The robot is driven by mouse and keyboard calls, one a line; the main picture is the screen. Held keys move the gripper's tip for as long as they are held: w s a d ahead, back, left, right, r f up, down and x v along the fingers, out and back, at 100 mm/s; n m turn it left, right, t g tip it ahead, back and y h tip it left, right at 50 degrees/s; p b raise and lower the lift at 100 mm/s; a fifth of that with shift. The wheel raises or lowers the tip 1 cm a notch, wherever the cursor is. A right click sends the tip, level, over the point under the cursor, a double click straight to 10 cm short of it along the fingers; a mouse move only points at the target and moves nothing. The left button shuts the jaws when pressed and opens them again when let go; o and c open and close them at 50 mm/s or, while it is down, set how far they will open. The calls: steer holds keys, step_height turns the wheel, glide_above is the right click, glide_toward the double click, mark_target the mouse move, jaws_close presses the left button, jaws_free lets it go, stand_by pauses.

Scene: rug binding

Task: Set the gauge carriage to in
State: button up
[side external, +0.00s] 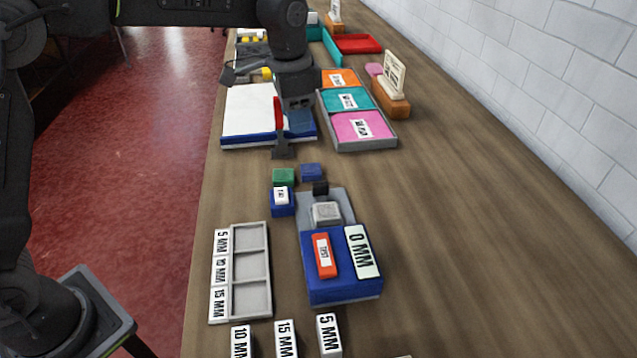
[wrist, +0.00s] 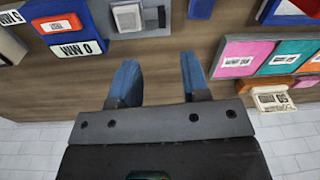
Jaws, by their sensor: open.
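The gauge looks like a blue block (side external: 342,288) with a white "0 MM" plate (side external: 362,251) and a red "TEST" tag (side external: 323,256). A grey base plate (side external: 341,201) adjoins its far side and carries a light grey block (side external: 326,213) and a small black block (side external: 320,188). I cannot tell which part is the carriage. The wrist view also shows the light grey block (wrist: 128,18) and black block (wrist: 155,16) at the top. My gripper (side external: 281,152) is beyond the gauge, above the table, apart from it. Its blue fingers (wrist: 157,70) are open and empty.
A grey tray (side external: 240,226) with "5 MM", "10 MM" and "15 MM" labels is left of the gauge. Small green (side external: 283,176) and blue (side external: 311,171) blocks lie between gauge and gripper. A tray of coloured pads (side external: 392,140) stands farther back. The right side of the table is clear.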

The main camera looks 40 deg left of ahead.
steer(key=m+g, duration=0.1)
glide_toward(320, 184)
step_height(320, 184, down, 10)
steer(key=shift+d+f, duration=0.1)
steer(key=shift+f, duration=0.15)
stand_by(0.4)
jaws_close()
stand_by(0.3)
